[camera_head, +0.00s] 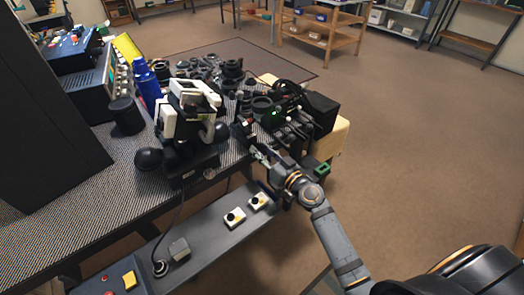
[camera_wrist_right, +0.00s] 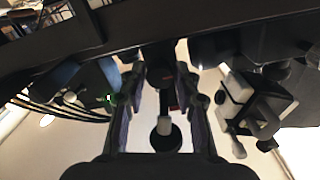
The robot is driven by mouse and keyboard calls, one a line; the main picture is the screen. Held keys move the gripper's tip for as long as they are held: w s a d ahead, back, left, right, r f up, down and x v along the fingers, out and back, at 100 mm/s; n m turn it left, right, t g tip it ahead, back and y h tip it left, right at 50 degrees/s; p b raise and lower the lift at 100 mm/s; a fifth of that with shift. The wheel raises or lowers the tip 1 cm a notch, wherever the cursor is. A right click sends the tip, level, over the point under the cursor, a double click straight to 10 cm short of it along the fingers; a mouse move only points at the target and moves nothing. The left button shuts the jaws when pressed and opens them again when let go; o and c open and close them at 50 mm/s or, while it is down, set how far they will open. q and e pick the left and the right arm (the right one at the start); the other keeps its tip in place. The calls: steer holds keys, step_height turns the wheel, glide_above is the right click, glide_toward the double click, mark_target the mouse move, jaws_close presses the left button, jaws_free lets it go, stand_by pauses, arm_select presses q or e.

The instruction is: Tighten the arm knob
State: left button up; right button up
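My right gripper (camera_head: 258,152) reaches in from the lower right, at the near side of a dark apparatus (camera_head: 268,118) with a small green light. In the right wrist view my right gripper (camera_wrist_right: 156,110) has its two fingers apart. Between them in that view are a dark block and a pale stem ending in a round black knob (camera_wrist_right: 166,140). I cannot tell whether this is the arm knob, or whether the fingers touch anything. My left gripper is not in view.
A black and white microscope-like device (camera_head: 190,105) stands left of the apparatus on the patterned bench (camera_head: 75,215). Open floor lies to the right.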

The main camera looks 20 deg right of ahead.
jaws_close()
